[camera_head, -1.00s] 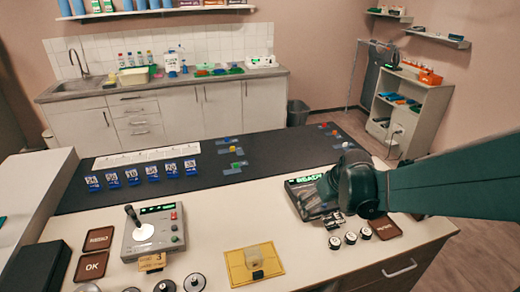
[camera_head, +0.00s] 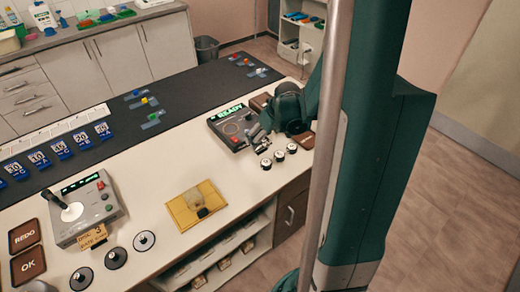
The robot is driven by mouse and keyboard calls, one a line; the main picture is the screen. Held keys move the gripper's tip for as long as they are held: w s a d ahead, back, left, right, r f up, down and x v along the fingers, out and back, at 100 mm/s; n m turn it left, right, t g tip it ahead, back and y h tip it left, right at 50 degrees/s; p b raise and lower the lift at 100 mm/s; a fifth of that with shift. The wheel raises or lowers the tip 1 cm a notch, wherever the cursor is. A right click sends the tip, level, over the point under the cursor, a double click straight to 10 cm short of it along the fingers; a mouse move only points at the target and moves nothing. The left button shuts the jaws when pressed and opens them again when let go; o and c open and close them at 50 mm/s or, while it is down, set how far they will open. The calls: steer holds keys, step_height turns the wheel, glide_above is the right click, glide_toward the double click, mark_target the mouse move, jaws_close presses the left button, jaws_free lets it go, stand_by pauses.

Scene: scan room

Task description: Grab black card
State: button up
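My gripper (camera_head: 262,134) is at the right end of the white counter, just right of a dark device with a green display (camera_head: 232,126). It is small and partly blurred, so I cannot tell whether its fingers are open or shut, or whether they touch anything. I cannot make out a black card with certainty; the gripper and my arm hide part of the counter there.
Several round black-and-white knobs (camera_head: 279,156) sit just below the gripper. A yellow plate with a small block (camera_head: 199,205), a joystick box (camera_head: 88,208) and brown OK (camera_head: 28,264) and REDO (camera_head: 24,236) plates lie left. Blue numbered tags (camera_head: 61,149) line the dark mat (camera_head: 170,85).

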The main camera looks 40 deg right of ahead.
mark_target(261, 144)
stand_by(0.3)
steer(key=shift+x, duration=1.3)
steer(key=shift+b+x, duration=0.75)
steer(key=shift+x, duration=1.85)
steer(key=shift+s, duration=0.1)
steer(key=c, duration=1.1)
steer(key=shift+o, duration=0.2)
steer(key=shift+r+p, duration=0.9)
steer(key=shift+r, duration=4.1)
